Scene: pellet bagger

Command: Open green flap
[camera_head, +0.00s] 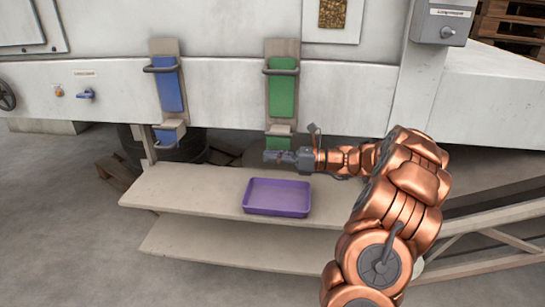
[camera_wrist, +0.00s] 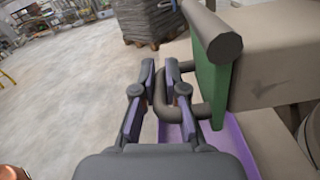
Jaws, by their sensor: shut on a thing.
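The green flap (camera_head: 283,97) is an upright panel on a beige backing on the white machine's front, with a dark bar (camera_head: 281,71) across its upper part. In the wrist view, a green surface (camera_wrist: 212,80) shows at right, below a thick dark bar (camera_wrist: 212,32). My gripper (camera_head: 268,156) is at the lower end of the green flap's chute. In the wrist view its fingers (camera_wrist: 160,75) are closed around a dark loop handle (camera_wrist: 162,103) beside the green surface. The gripper hides this handle in the head view.
A purple tray (camera_head: 277,210) lies on the beige shelf (camera_head: 190,190) below my gripper. A similar blue flap (camera_head: 170,90) with its own lower handle (camera_head: 168,127) is to the left. A stack of dark sacks (camera_wrist: 150,20) stands on the floor.

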